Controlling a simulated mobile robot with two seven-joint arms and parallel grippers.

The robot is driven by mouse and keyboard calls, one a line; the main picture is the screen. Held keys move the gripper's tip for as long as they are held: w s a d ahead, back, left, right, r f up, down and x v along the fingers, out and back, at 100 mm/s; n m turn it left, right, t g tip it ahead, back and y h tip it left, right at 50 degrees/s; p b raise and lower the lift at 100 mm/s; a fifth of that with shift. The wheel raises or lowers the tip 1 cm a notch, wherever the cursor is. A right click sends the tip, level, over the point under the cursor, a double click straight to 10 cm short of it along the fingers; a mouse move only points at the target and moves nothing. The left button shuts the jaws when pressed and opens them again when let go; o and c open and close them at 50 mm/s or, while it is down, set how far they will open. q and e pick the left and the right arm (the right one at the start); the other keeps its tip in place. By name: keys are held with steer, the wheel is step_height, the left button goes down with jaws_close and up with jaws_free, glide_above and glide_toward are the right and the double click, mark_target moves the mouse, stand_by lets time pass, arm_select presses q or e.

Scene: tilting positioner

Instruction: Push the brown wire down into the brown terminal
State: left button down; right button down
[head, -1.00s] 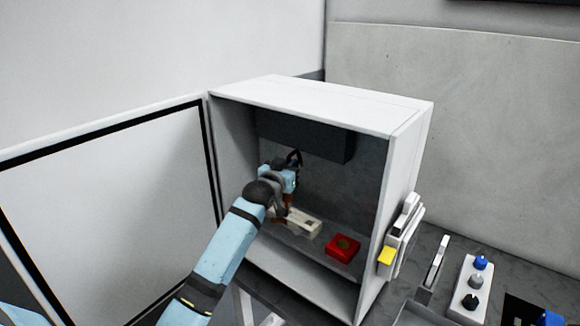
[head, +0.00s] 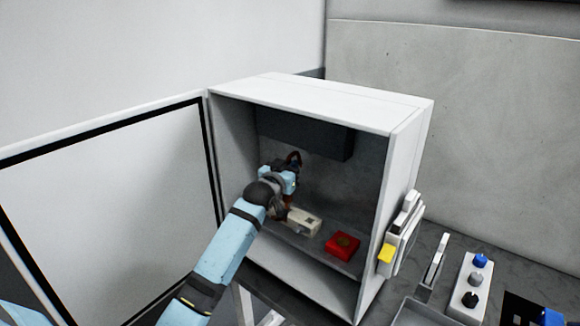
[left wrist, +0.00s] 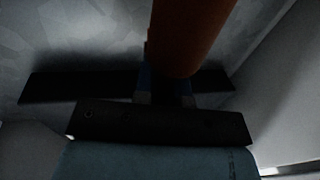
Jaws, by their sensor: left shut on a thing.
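My left arm reaches into an open white cabinet (head: 330,100). Its gripper (head: 285,206) is low in the cabinet, at the left end of a pale terminal block (head: 305,222), and partly hides that block. In the left wrist view a thick brown wire (left wrist: 190,38) comes down from the top edge to the gripper, which is shut on it. My right gripper is not in view.
A red block with a round dark top (head: 343,246) sits right of the terminal block. The cabinet door (head: 110,210) stands open at left. A button box (head: 470,285) stands farther right.

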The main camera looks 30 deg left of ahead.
arm_select(q)
steer(key=shift+f+b, duration=0.6)
steer(key=shift+f, duration=0.9)
steer(key=c, duration=1.1)
jaws_free()
steer(key=s+d+b, duration=0.1)
steer(key=s+b, duration=0.2)
steer(key=s, duration=1)
steer(key=shift+s+d, duration=0.3)
steer(key=shift+s, duration=0.1)
steer(key=s+d+f+m+g+h, duration=0.1)
steer(key=s+d+f, duration=0.25)
steer(key=f, duration=0.35)
steer(key=s+d+f+m+g+h, duration=0.1)
steer(key=s+d+f, duration=0.25)
steer(key=f, duration=0.35)
steer(key=s+d+f+m+g+h, duration=0.1)
steer(key=s+d+f, duration=0.1)
steer(key=d+f, duration=0.35)
steer(key=s+d+f+g+h, duration=0.1)
steer(key=s+d+f+g, duration=0.1)
steer(key=s+d+f, duration=0.3)
steer(key=s+d+f+m+g+h, duration=0.1)
steer(key=s+d+f, duration=0.3)
steer(key=s+f, duration=0.6)
steer(key=shift+s+d+g, duration=0.35)
steer(key=shift+s+g, duration=0.05)
steer(key=shift+s, duration=0.4)
